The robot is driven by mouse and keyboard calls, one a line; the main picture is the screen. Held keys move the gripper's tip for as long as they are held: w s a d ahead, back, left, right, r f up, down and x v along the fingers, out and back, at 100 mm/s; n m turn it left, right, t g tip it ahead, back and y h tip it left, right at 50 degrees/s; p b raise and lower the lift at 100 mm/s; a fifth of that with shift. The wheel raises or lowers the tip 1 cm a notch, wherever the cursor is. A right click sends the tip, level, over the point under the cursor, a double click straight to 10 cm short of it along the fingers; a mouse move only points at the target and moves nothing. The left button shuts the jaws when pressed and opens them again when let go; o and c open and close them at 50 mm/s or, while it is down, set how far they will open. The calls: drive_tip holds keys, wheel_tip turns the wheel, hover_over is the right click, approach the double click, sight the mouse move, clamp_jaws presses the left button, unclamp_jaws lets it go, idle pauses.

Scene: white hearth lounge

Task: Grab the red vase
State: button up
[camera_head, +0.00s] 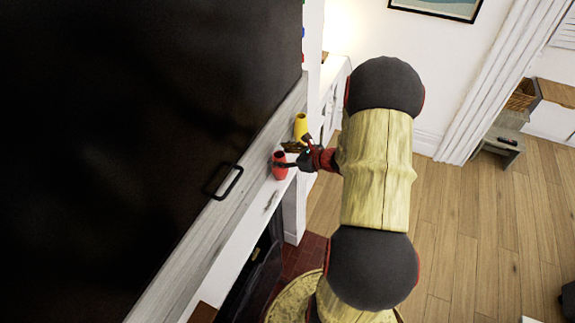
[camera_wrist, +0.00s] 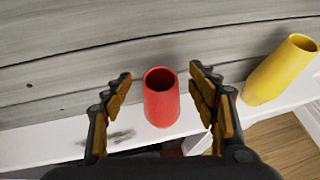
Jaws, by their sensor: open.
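The red vase (camera_head: 280,166) stands upright on the narrow white mantel shelf, close to the grey wooden panel. In the wrist view the red vase (camera_wrist: 161,97) is between the two fingers, with its dark open mouth facing up. My gripper (camera_head: 285,154) reaches in from the right at the vase. In the wrist view my gripper (camera_wrist: 160,80) is open, one finger on each side of the vase, with a visible gap on both sides.
A yellow vase (camera_head: 301,126) stands on the same shelf, just beyond the red one; it shows right of the right finger in the wrist view (camera_wrist: 281,70). A black handle-shaped item (camera_head: 228,182) is by the panel. A large black screen fills the left. Wood floor lies open at right.

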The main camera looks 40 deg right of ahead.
drive_tip(key=shift+w+f, duration=0.35)
drive_tip(key=shift+w, duration=0.2)
drive_tip(key=shift+s+r, duration=0.15)
drive_tip(key=shift+s, duration=0.05)
drive_tip(key=shift+c, duration=0.8)
drive_tip(key=shift+w, duration=0.1)
drive_tip(key=c, duration=0.4)
clamp_jaws()
